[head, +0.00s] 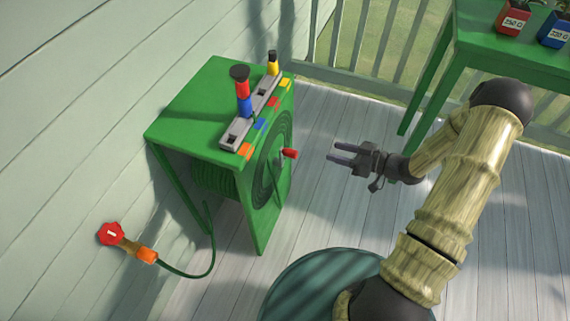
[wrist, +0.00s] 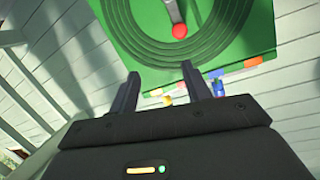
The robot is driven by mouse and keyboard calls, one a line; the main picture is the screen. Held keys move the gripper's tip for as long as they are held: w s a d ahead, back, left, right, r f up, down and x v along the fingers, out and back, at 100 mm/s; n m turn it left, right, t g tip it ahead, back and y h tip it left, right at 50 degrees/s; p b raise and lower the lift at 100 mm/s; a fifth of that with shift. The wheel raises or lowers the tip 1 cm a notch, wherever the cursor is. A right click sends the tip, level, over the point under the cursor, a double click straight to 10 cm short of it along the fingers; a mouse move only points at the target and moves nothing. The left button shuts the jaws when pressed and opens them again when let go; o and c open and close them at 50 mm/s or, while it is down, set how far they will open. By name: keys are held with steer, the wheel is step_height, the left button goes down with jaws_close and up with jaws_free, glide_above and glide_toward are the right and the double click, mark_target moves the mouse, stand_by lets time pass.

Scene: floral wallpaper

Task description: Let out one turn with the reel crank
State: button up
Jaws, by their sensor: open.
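The hose reel (head: 268,170) is set in the side of a green cabinet (head: 185,110). Its crank has a grey arm ending in a red knob (head: 290,153) that sticks out from the reel's face. In the wrist view the red knob (wrist: 180,31) shows ahead of the fingers, with the dark green coils (wrist: 140,40) around it. My gripper (head: 332,153) is open and empty, to the right of the knob with a gap between them. Its two dark fingers (wrist: 172,85) show apart in the wrist view, and nothing is between them.
A red valve wheel (head: 110,233) with an orange connector (head: 146,255) and green hose is on the wall at lower left. Coloured pieces stand on a grey rail (head: 236,130) on the cabinet top. A green table (head: 480,45) with pots is at upper right. Deck boards between are clear.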

mark_target(285, 151)
steer(key=s+f+y+b, duration=0.1)
steer(key=s+f+y, duration=0.2)
steer(key=shift+f+n+g+b, duration=0.3)
steer(key=shift+n+g+b, duration=0.1)
steer(key=shift+a, duration=0.1)
steer(key=b+x, duration=0.3)
steer(key=x, duration=1.4)
steer(key=shift+a+b, duration=0.1)
steer(key=shift+b, duration=0.2)
jaws_close()
